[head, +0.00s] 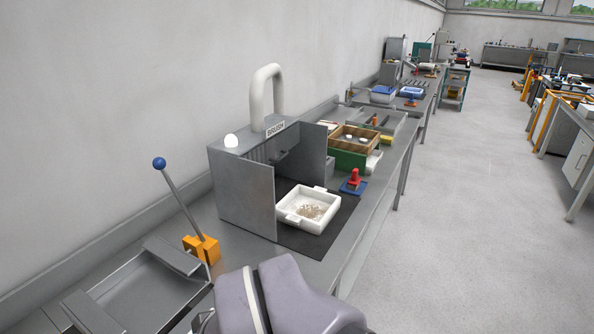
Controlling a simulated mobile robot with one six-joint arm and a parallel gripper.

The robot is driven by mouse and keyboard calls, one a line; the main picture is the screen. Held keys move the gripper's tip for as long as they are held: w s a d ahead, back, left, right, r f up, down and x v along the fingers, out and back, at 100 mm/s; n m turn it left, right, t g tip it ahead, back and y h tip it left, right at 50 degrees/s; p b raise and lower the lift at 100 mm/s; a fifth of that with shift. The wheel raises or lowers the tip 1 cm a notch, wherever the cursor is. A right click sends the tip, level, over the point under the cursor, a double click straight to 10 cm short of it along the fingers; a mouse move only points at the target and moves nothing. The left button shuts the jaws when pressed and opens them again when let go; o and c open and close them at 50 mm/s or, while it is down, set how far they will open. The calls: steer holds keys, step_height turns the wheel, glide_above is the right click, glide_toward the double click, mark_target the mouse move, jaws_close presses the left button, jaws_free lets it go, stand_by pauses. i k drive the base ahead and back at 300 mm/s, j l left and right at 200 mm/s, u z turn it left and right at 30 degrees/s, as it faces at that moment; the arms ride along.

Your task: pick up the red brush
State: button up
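A small red upright object (355,178), which looks like the red brush, stands on a small blue base (353,187) on the bench. It is just past the far right corner of the dark mat, to the right of the white tray. Its bristles cannot be made out at this size. My gripper is not in view; only a grey-purple part of my arm shows at the bottom middle, well short of the brush.
A white tray (290,221) holding pale crumbs sits on the dark mat (308,243), before a grey hood (247,203) labelled BRUSH with open doors. A green-and-wood box (350,159) stands behind the brush. A blue-knobbed lever (181,202) rises at left.

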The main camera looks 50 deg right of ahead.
mark_target(354, 183)
steer(key=z, duration=1.9)
